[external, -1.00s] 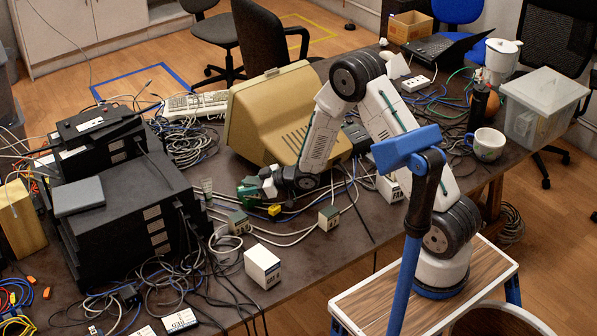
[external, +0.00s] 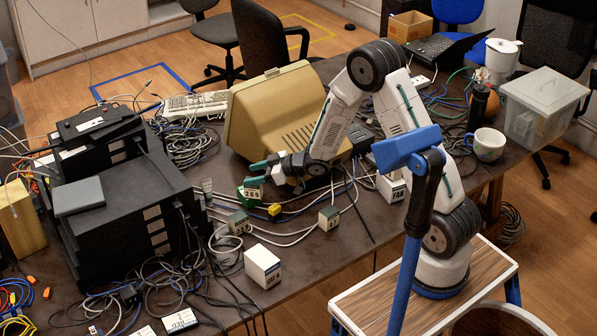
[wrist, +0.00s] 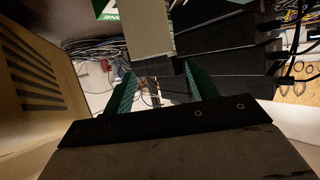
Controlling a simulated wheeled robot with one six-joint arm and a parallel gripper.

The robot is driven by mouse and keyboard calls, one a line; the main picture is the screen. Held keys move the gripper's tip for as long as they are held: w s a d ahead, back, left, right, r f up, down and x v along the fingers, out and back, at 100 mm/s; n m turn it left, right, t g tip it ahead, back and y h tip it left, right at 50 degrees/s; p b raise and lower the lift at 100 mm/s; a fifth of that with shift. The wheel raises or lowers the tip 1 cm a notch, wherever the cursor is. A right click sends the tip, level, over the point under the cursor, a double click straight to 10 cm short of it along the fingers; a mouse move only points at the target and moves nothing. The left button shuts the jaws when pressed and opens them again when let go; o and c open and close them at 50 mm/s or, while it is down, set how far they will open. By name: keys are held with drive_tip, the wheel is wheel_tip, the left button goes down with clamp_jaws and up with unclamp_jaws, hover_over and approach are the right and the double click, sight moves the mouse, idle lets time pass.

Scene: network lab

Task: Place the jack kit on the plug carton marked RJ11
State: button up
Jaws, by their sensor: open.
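My gripper (external: 256,174) is open above the table in front of the beige monitor, its green fingers pointing left. In the wrist view its two fingers (wrist: 159,72) stand apart with nothing between them. A small green item with a pale label (external: 250,193) is just below the fingers in the external view. A green and white box (wrist: 148,28) shows beyond the fingertips in the wrist view, cut off by the top edge. I cannot read RJ11 or identify the jack kit.
The beige monitor (external: 265,120) stands close behind my gripper. A stack of black equipment (external: 125,220) is at the left. Loose cables and a small yellow block (external: 274,209) lie around the cartons. A carton marked FAN (external: 391,187) is at the right. The front table edge has some bare room.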

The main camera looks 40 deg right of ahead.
drive_tip(key=shift+r, duration=1.35)
drive_tip(key=shift+w+d+r, duration=0.1)
drive_tip(key=shift+d+r, duration=0.1)
drive_tip(key=shift+r, duration=0.05)
drive_tip(key=s+d+r+m+h, duration=0.3)
drive_tip(key=s+d+r+h, duration=0.2)
drive_tip(key=d+r, duration=0.25)
drive_tip(key=s+d+r+m+h, duration=0.2)
drive_tip(key=s+d+r+h, duration=0.3)
drive_tip(key=d, duration=0.4)
drive_tip(key=s+d+r+m+g, duration=0.1)
drive_tip(key=s+g, duration=0.3)
drive_tip(key=s, duration=1.1)
drive_tip(key=s+d+r+m+g, duration=0.1)
drive_tip(key=s+r+m+g, duration=0.2)
drive_tip(key=s, duration=1.3)
drive_tip(key=shift+s+d+r+g, duration=0.2)
drive_tip(key=shift+s+r+g, duration=0.05)
drive_tip(key=shift+r+g, duration=0.5)
